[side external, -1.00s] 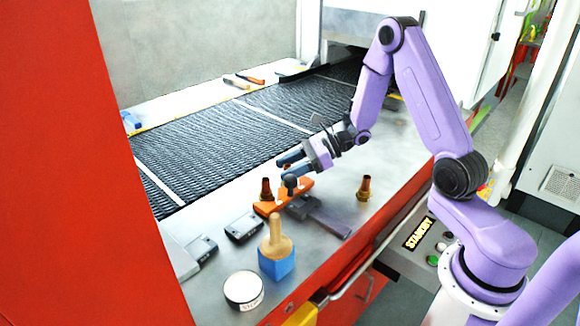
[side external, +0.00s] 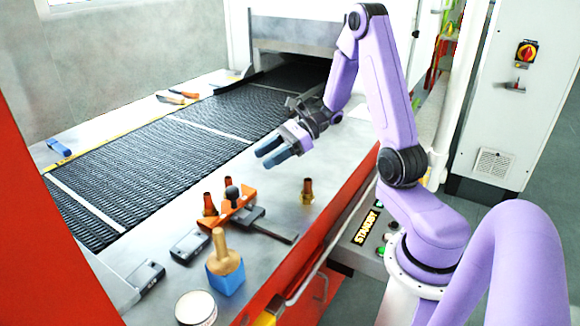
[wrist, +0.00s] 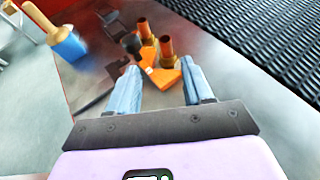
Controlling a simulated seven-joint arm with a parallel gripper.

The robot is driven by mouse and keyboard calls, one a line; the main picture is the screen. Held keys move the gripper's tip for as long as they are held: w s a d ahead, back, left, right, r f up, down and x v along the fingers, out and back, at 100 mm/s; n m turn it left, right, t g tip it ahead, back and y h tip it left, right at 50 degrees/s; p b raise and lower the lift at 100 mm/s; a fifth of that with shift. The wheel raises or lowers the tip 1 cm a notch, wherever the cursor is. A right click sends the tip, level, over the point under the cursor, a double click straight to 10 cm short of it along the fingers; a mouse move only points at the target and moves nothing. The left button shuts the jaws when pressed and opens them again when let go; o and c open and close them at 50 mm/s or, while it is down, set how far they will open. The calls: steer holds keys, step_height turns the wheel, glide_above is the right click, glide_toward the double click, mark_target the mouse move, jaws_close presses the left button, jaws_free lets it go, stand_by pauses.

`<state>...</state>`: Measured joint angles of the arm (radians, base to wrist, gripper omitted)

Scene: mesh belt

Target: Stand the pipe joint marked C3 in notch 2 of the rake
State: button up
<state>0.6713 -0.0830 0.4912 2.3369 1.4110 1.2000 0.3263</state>
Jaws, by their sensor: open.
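The orange rake (side external: 240,207) lies on the metal table, with a dark bar and a dark ball knob (side external: 232,192) beside it. Two brown pipe joints with brassy bases stand upright at the rake, one nearer (side external: 209,206) and one farther (side external: 230,179). They also show in the wrist view, one (wrist: 145,30) beyond the other (wrist: 167,50). A third pipe joint (side external: 307,192) stands alone on the table to the right. I cannot read any marks or notch numbers. My gripper (side external: 268,153) is open and empty, above and to the right of the rake.
A wooden-handled tool with a blue block (side external: 226,265), a round white-topped tin (side external: 196,307) and dark boxes (side external: 190,246) stand at the front left. The black mesh belt (side external: 150,165) runs behind the rake. Bare table lies around the lone joint.

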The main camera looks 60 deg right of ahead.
steer(key=s+a+r+n+g+h, duration=0.1)
steer(key=s+a+n+g+h, duration=0.1)
steer(key=s+a+n+g, duration=0.95)
steer(key=s+r+n+t+h, duration=0.1)
steer(key=s+n+t+h, duration=0.1)
steer(key=s+n+h, duration=0.2)
steer(key=s+a+r+n+t+h, duration=0.1)
steer(key=s+n+h, duration=0.4)
steer(key=n, duration=1.6)
steer(key=s+t, duration=0.1)
steer(key=s, duration=0.4)
steer(key=shift+s+a+r, duration=0.15)
steer(key=shift+s+a, duration=0.15)
